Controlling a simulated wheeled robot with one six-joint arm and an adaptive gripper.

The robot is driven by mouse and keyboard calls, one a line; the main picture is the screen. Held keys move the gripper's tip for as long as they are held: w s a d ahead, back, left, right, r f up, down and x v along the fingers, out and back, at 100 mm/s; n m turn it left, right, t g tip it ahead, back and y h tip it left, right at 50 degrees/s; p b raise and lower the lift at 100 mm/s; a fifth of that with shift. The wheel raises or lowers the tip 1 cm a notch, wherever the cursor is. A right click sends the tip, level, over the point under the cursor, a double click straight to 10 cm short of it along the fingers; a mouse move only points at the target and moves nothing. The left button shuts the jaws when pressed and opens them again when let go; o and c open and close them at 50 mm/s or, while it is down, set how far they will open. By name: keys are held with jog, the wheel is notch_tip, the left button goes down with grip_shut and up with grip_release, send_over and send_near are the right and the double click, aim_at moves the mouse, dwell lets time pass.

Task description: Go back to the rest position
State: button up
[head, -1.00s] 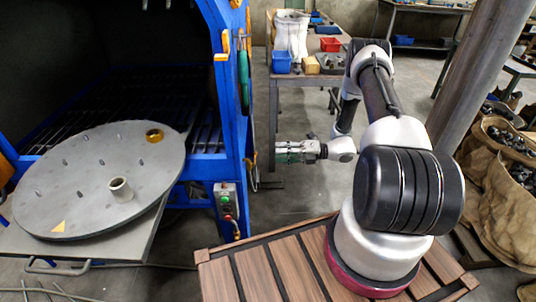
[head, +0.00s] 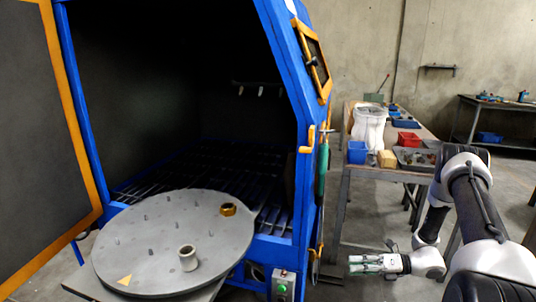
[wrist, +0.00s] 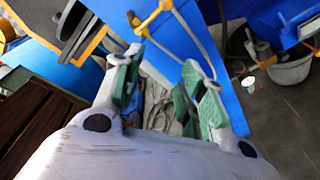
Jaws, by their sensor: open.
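My gripper (head: 366,264) is at the lower right of the head view, to the right of the blue blasting cabinet and pointing left toward it. In the wrist view my gripper (wrist: 160,90) shows two spread fingers with green pads and nothing between them. Beyond the fingers are the blue cabinet side and a grey hose. My arm is folded at the right edge of the head view.
A grey round turntable (head: 172,240) with pegs, a brass ring (head: 228,209) and a pale cylinder (head: 188,258) sits before the open blue cabinet (head: 285,70). A workbench (head: 385,174) holding a blue bin (head: 357,152) and a red bin (head: 409,139) stands behind my arm.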

jog(key=s+d+r+n+g+h, duration=0.1)
jog(key=s+r+n+g+h, duration=0.15)
jog(key=s+n+g, duration=0.4)
jog(key=s+d+r+n+t+h, duration=0.1)
jog(key=s+r+n+h, duration=0.3)
jog(key=r, duration=0.9)
jog(key=s+d+r+n+t+h, duration=0.1)
jog(key=s+r+n+t+h, duration=0.3)
jog(key=s+r+n, duration=0.4)
jog(key=s+d+r+n+t+h, duration=0.1)
jog(key=s+r+n+h, duration=0.4)
jog(key=r+n, duration=0.8)
notch_tip(320, 180, up, 6)
jog(key=shift+s+r+n+t, duration=0.15)
jog(key=shift+s+n+t, duration=0.2)
jog(key=shift+s+t, duration=0.45)
